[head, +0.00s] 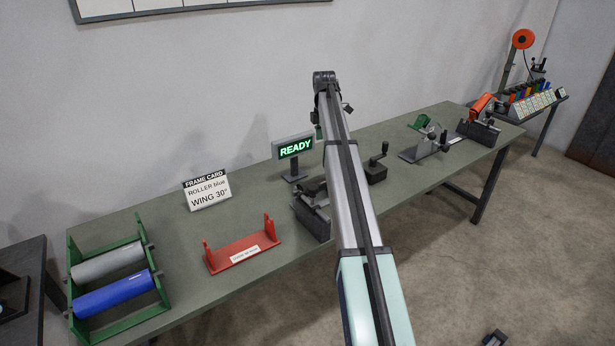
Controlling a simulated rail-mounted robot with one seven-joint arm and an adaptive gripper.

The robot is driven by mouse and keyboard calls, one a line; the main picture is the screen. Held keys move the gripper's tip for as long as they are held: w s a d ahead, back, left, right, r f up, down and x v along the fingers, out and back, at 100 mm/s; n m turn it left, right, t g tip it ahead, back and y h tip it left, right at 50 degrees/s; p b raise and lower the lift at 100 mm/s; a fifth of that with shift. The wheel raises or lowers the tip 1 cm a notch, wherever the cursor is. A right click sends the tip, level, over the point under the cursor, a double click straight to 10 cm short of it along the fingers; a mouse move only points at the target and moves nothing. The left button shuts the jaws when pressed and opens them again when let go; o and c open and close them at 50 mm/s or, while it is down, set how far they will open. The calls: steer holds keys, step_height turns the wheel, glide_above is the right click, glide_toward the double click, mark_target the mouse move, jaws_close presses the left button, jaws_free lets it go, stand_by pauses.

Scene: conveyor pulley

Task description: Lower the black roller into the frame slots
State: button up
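I cannot make out a black roller in the head view. A red frame (243,253) with an upright at each end and a white label on its front stands on the bench, left of the middle. No roller lies between its uprights. A green rack (124,327) at the bench's left end holds a grey roller (108,263) and a blue roller (114,296), side by side. My arm rises through the middle of the view and hides part of the bench. I cannot pick out my gripper or its fingers.
A sign (295,147) shows "READY". A dark vise-like fixture (313,219) is right of the red frame. Beyond my arm are a crank box (376,172), a grey fixture (425,148) and an orange part (482,105).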

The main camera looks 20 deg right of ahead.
steer(key=n, duration=0.2)
steer(key=p, duration=0.4)
glide_toward(322, 176)
steer(key=shift+n, duration=0.4)
step_height(322, 176, down, 7)
steer(key=shift+s+d, duration=0.1)
steer(key=shift+s, duration=0.05)
steer(key=shift+f+p, duration=1.15)
steer(key=shift+f, duration=1.55)
jaws_close()
steer(key=shift+r, duration=0.15)
